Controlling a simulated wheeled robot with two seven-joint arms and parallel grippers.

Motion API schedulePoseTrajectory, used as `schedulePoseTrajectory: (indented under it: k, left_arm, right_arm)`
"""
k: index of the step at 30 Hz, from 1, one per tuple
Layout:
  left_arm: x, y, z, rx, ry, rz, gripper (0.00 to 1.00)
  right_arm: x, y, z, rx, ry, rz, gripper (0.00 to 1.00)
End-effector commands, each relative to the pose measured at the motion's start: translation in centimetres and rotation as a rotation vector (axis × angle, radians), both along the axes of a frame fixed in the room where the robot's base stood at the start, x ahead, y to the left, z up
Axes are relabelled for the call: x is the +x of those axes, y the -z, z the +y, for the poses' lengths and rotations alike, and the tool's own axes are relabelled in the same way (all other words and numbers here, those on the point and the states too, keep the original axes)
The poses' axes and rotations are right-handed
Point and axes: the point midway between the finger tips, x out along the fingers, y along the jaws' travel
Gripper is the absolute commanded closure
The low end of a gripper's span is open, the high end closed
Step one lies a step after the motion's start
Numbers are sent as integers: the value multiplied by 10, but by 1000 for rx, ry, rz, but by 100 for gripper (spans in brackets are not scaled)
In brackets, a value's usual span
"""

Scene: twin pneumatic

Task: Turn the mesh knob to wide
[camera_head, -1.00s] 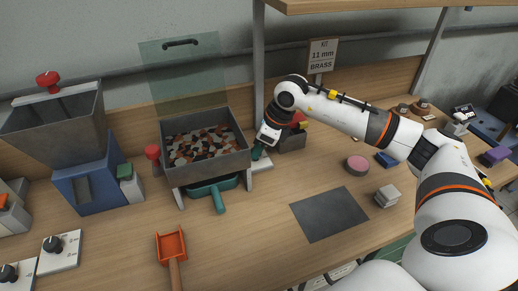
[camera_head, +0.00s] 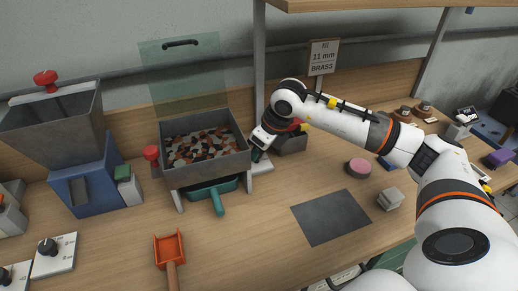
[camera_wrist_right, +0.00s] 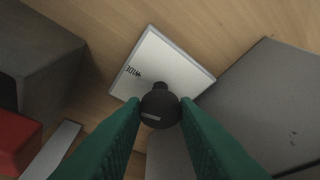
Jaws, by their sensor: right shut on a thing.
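The mesh knob (camera_wrist_right: 160,108) is black, with a short pale mark on it, on a white plate (camera_wrist_right: 178,65) marked WIDE in the right wrist view. My right gripper (camera_wrist_right: 161,106) has its green fingers shut on the knob, one on each side. I cannot tell for sure which way the knob points. In the head view, my right gripper (camera_head: 257,154) reaches down beside the grey screen box; the white plate (camera_head: 263,168) shows partly below it and the knob is hidden. My left gripper is not in view.
The screen box (camera_head: 208,160) of mixed pieces stands left of my gripper, with a teal-handled tray (camera_head: 218,205) under it. A grey bin (camera_head: 292,145) is close on the right. An orange scoop (camera_head: 170,250) lies in front. The dark mat (camera_head: 331,217) is bare.

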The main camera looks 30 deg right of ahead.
Motion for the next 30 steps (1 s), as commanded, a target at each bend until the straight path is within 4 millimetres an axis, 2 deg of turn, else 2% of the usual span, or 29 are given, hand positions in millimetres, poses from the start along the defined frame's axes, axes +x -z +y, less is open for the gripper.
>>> schedulePoseTrajectory:
  k: [2, 3, 7, 15, 18, 23, 30]
  left_arm:
    - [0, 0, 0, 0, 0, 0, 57]
    - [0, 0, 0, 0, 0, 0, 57]
    - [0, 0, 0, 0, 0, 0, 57]
    - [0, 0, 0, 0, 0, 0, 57]
    - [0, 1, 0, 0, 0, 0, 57]
    - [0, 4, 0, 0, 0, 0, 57]
    - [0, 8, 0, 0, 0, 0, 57]
  right_arm:
    - [0, -1, -1, -1, 1, -2, 96]
    - [0, -1, -1, -1, 1, -2, 72]
    - [0, -1, -1, 0, 0, -1, 52]
    - [0, -1, 0, 0, -1, -1, 52]
    - [-2, -7, -1, 1, -1, -3, 52]
    - [-11, -31, -6, -1, -1, -6, 52]
    - [-29, -79, -14, -2, 2, -5, 52]
